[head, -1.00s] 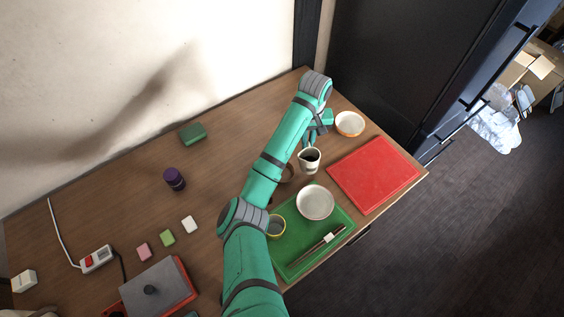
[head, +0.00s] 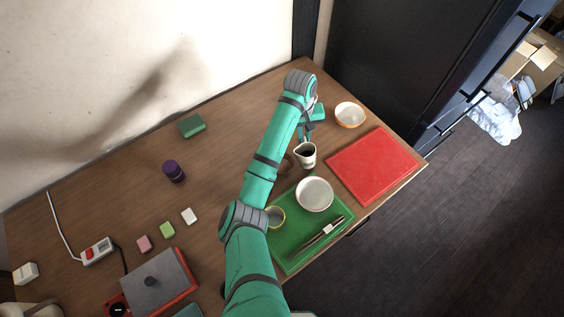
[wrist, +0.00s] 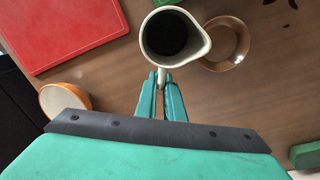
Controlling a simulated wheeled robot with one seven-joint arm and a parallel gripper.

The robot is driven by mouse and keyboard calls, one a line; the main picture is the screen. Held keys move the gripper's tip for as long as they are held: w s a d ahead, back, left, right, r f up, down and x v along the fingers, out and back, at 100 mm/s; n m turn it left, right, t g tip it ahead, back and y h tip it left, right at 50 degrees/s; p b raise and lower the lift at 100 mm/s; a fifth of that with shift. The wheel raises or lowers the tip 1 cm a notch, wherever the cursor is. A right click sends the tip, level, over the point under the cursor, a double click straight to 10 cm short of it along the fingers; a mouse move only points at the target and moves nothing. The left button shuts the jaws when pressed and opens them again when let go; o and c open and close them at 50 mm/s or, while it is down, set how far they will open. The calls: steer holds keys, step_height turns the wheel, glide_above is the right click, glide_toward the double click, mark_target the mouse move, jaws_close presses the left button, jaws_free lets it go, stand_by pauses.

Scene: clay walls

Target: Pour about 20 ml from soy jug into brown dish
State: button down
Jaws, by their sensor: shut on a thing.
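The soy jug (head: 306,157) is a small white jug with dark liquid inside. My gripper (wrist: 162,84) is shut on the jug's handle side. In the wrist view, the jug (wrist: 148,38) looks about upright, with its spout pointing right towards the brown dish. In the head view, my arm partly hides the dish (head: 289,164).
A green tray (head: 290,258) holds a white bowl (head: 314,194), a yellow-rimmed cup (head: 276,216) and dark sticks. A red board (head: 373,167) lies to the right of the jug. An orange-and-white bowl (head: 349,115) stands behind.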

steer(key=shift+a+r+h, duration=0.1)
steer(key=shift+a+h, duration=0.2)
steer(key=shift+a, duration=0.1)
steer(key=shift+s+a+r+t+h, duration=0.2)
steer(key=shift+a+h, duration=0.6)
steer(key=shift+h, duration=0.55)
steer(key=shift+w+a+r+t+h, duration=0.15)
steer(key=shift+a+r+h, duration=0.2)
steer(key=shift+a+h, duration=0.75)
steer(key=shift+s+a+r+t+h, duration=0.2)
steer(key=shift+a+h, duration=0.3)
steer(key=shift+h, duration=1.15)
steer(key=shift+f+h, duration=0.25)
steer(key=shift+h, duration=0.05)
steer(key=shift+f, duration=0.1)
steer(key=shift+a+h, duration=0.1)
steer(key=shift+h, duration=0.2)
steer(key=shift+d, duration=0.25)
